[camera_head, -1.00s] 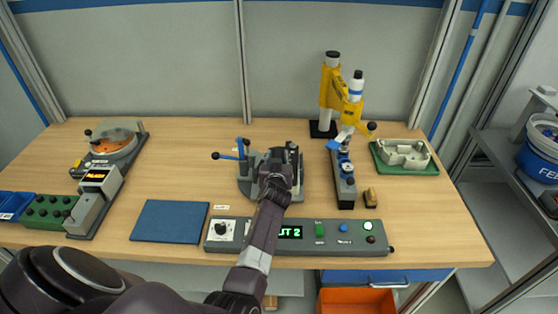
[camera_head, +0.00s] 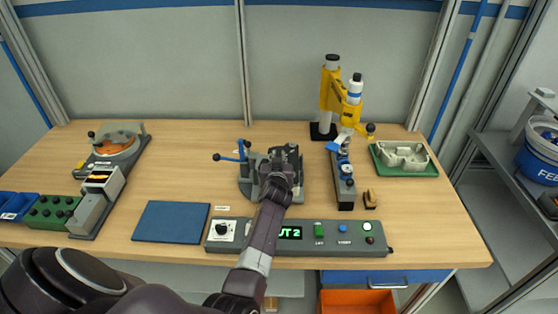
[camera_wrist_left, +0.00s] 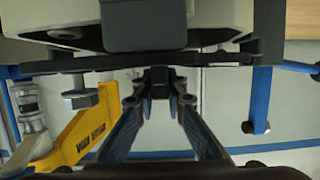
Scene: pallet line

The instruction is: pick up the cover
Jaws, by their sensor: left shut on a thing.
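My left gripper (camera_head: 278,172) is over the clamping fixture (camera_head: 247,188) in the middle of the bench. In the left wrist view its fingers (camera_wrist_left: 158,92) come together on a small dark part, which I take to be the cover. The gripper hides most of this part in the head view, so its outline is unclear. I cannot tell whether it is clear of the fixture. A pale body and a dark plate lie close to the fingertips in the left wrist view. My right gripper is not in view.
The fixture's blue-handled clamps (camera_head: 240,152) stand left of the gripper. A yellow press (camera_head: 331,92) stands behind. A control box (camera_head: 300,237) lies in front. A green tray (camera_head: 430,171) with a grey casting (camera_head: 404,155) is at right. A blue mat (camera_head: 171,221) lies at left.

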